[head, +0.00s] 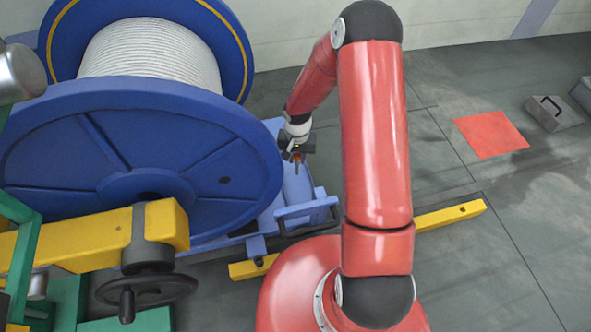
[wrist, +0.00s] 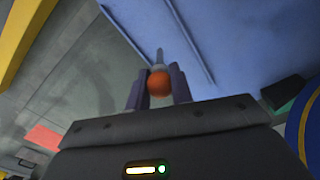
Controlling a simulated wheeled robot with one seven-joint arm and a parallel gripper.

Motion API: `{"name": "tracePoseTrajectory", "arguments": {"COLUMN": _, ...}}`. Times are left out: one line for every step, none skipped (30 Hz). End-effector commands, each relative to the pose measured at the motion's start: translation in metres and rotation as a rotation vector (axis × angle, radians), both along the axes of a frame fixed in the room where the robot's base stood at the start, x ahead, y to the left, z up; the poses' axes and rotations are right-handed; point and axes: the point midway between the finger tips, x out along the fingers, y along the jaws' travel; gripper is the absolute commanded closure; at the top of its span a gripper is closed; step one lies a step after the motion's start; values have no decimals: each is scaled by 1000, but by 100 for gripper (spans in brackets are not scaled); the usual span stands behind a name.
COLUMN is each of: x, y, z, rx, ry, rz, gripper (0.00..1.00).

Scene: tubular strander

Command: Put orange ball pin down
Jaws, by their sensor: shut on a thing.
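The orange ball pin (wrist: 159,83) is between the two fingers of my gripper (wrist: 158,95) in the wrist view. Its orange ball sits between the fingers and its thin grey shaft points away from the gripper. In the head view my gripper (head: 296,157) is at the end of the red arm, above the blue machine frame right of the large reel. A small bit of orange shows at its tip there. In the wrist view a blue surface lies beyond the pin. I cannot tell whether the pin touches it.
A large blue reel (head: 215,150) wound with white cable stands at left. A black handwheel (head: 147,290) and yellow beam (head: 90,240) are in front of it. A yellow floor bar (head: 450,215), red floor patch (head: 491,135) and grey box (head: 553,113) lie right. Floor between them is clear.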

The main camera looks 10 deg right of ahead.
Motion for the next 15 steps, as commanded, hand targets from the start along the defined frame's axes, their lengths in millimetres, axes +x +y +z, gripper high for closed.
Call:
{"name": "tracePoseTrajectory", "arguments": {"x": 0, "y": 0, "z": -10, "rx": 0, "ry": 1, "rz": 1, "gripper": 100}}
{"name": "tracePoseTrajectory", "arguments": {"x": -1, "y": 0, "z": -14, "rx": 1, "ry": 2, "rz": 1, "gripper": 100}}
{"name": "tracePoseTrajectory", "arguments": {"x": 0, "y": 0, "z": -18, "rx": 0, "ry": 1, "rz": 2, "gripper": 100}}
{"name": "tracePoseTrajectory", "arguments": {"x": 0, "y": 0, "z": -20, "rx": 1, "ry": 0, "rz": 2, "gripper": 100}}
{"name": "tracePoseTrajectory", "arguments": {"x": 0, "y": 0, "z": -21, "rx": 1, "ry": -1, "rz": 2, "gripper": 100}}
{"name": "tracePoseTrajectory", "arguments": {"x": 0, "y": 0, "z": -24, "rx": 1, "ry": -1, "rz": 2, "gripper": 100}}
{"name": "tracePoseTrajectory", "arguments": {"x": 0, "y": 0, "z": -26, "rx": 1, "ry": 0, "rz": 2, "gripper": 100}}
{"name": "tracePoseTrajectory", "arguments": {"x": 0, "y": 0, "z": -29, "rx": 0, "ry": 0, "rz": 2, "gripper": 100}}
{"name": "tracePoseTrajectory", "arguments": {"x": -1, "y": 0, "z": -33, "rx": 0, "ry": 1, "rz": 2, "gripper": 100}}
{"name": "tracePoseTrajectory", "arguments": {"x": -1, "y": 0, "z": -38, "rx": 1, "ry": 2, "rz": 3, "gripper": 100}}
{"name": "tracePoseTrajectory", "arguments": {"x": -1, "y": 0, "z": -43, "rx": 0, "ry": 2, "rz": 3, "gripper": 100}}
{"name": "tracePoseTrajectory", "arguments": {"x": -1, "y": 0, "z": -49, "rx": 1, "ry": 2, "rz": 2, "gripper": 100}}
{"name": "tracePoseTrajectory", "arguments": {"x": 0, "y": 0, "z": -53, "rx": 0, "ry": 1, "rz": 2, "gripper": 100}}
{"name": "tracePoseTrajectory", "arguments": {"x": 0, "y": 0, "z": -56, "rx": 0, "ry": 0, "rz": 3, "gripper": 100}}
{"name": "tracePoseTrajectory", "arguments": {"x": 0, "y": 0, "z": -59, "rx": 0, "ry": 0, "rz": 4, "gripper": 100}}
